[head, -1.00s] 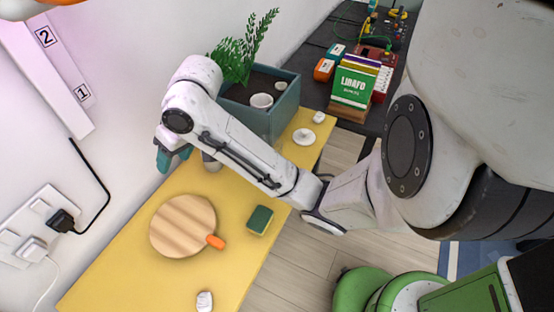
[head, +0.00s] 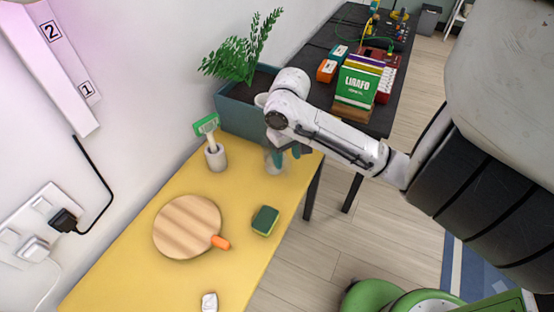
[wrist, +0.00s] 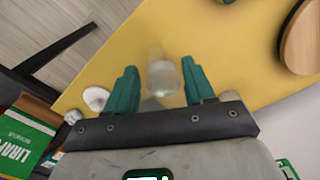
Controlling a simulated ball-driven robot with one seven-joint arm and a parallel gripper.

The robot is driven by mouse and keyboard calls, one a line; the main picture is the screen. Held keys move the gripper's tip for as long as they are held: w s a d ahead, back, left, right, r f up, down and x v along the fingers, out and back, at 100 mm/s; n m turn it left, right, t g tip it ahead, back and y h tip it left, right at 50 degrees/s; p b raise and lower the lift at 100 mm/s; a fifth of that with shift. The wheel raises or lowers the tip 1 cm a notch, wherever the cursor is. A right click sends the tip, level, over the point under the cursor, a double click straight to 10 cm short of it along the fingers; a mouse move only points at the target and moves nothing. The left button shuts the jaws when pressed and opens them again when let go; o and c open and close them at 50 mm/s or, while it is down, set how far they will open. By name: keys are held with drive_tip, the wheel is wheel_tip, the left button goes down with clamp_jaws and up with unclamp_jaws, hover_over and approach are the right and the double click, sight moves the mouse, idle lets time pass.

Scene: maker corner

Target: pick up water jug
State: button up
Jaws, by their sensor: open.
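The water jug (wrist: 163,78) looks clear and see-through, standing on the yellow table. In the wrist view it shows between my teal fingertips, with its far end reaching past them. In the head view the jug (head: 272,164) is faint and partly hidden by my gripper. My gripper (head: 291,152) is open and holds nothing. It is at the table's far end, with one finger on each side of the jug in the wrist view (wrist: 160,78). I cannot tell whether the fingers touch the jug or how far down they reach.
A cup with a green-headed brush (head: 216,158) stands left of the jug. A blue planter (head: 240,115) is behind. A round wooden board (head: 187,227) and a sponge (head: 265,221) lie nearer. A white lid-like disc (wrist: 97,98) lies close to one finger.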

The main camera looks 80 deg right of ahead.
sight(288, 163)
drive_tip(key=shift+s+d+f+p, duration=0.1)
drive_tip(key=shift+d+f+p, duration=0.1)
drive_tip(key=shift+f, duration=1.45)
drive_tip(key=shift+s+d+f+p, duration=0.1)
drive_tip(key=shift+f+p, duration=0.1)
drive_tip(key=shift+f, duration=1.4)
drive_tip(key=shift+c, duration=0.4)
clamp_jaws()
